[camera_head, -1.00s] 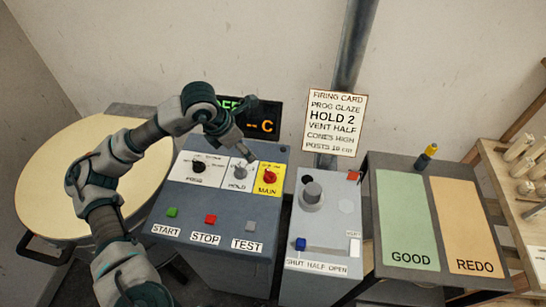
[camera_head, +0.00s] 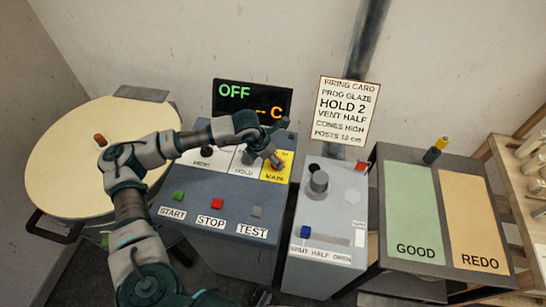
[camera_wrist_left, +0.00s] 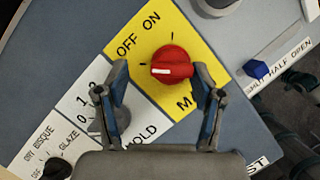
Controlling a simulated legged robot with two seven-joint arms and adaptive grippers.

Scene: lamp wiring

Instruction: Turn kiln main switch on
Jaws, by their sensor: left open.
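The main switch is a red knob (camera_wrist_left: 172,65) on a yellow panel (camera_wrist_left: 193,35) marked OFF and ON. Its white mark points left in the wrist view, toward the tick on the OFF side. In the head view, the left gripper (camera_head: 275,163) is over the yellow panel (camera_head: 284,160) and hides most of the knob. The display (camera_head: 252,99) reads OFF in green above an orange "-- C". My right gripper is not in view.
The hold knob (camera_wrist_left: 112,117) is beside and partly behind one left finger. Start (camera_head: 178,196), stop (camera_head: 217,203) and test (camera_head: 257,211) buttons are nearer the front. The vent box (camera_head: 325,215) with its blue slider (camera_head: 305,231) stands to the right.

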